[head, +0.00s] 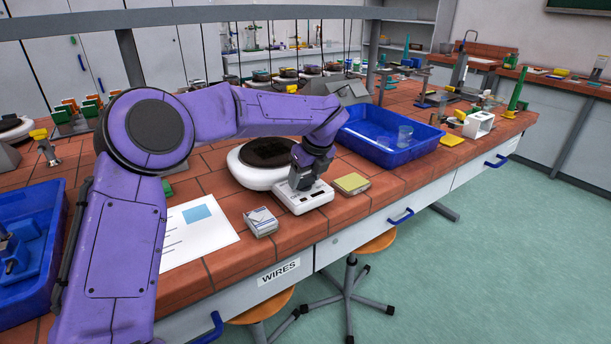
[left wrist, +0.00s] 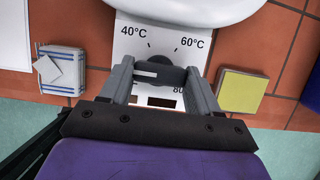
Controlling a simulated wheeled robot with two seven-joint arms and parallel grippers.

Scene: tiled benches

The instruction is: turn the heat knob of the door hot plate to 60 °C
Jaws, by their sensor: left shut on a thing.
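The door hot plate (head: 250,178) is a white round unit with a dark top and a white control panel (head: 312,202) at its front. In the left wrist view its dark heat knob (left wrist: 160,75) has a bar-shaped grip with a white mark on its left part. The mark points left, below the 40 °C label (left wrist: 133,32), away from the 60 °C label (left wrist: 191,42). My left gripper (head: 301,182) is over the panel, shut on the knob, with one finger at each end of the bar. A label starting with 80 is partly hidden. My right gripper is not in view.
A small grey-white box (head: 261,222) stands left of the panel, and a yellow-topped block (head: 352,184) right of it. A blue tray (head: 430,142) with beakers stands farther right. A white sheet (head: 197,232) lies at the left. The bench edge runs close in front.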

